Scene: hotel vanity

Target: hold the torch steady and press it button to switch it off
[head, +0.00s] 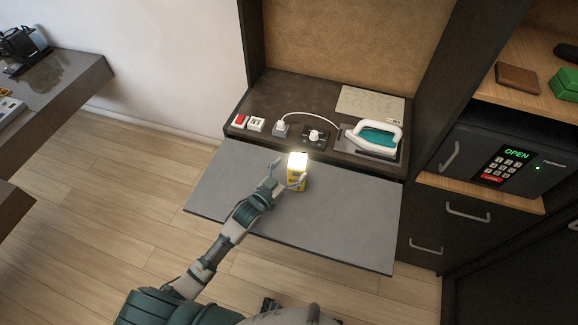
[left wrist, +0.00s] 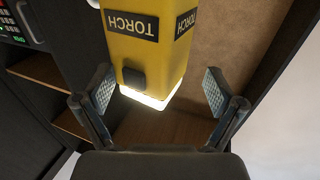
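The yellow torch (head: 297,184) is upright over the grey fold-out board (head: 345,215), with its lit white top glowing. In the left wrist view the torch (left wrist: 148,45) appears upside down, with TORCH labels, a dark square button (left wrist: 134,78) facing the camera and a bright lens at the lower end. My left gripper (head: 287,174) is at the torch, its fingers spread to either side. In the left wrist view the open gripper (left wrist: 160,98) shows clear gaps between both finger pads and the torch. My right gripper does not show.
Behind the board, a dark shelf (head: 285,90) holds an iron (head: 378,135), a plug (head: 282,129) with a white cord, and a red switch (head: 240,121). A safe (head: 500,160) stands at the right. The board is clear on both sides of the torch.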

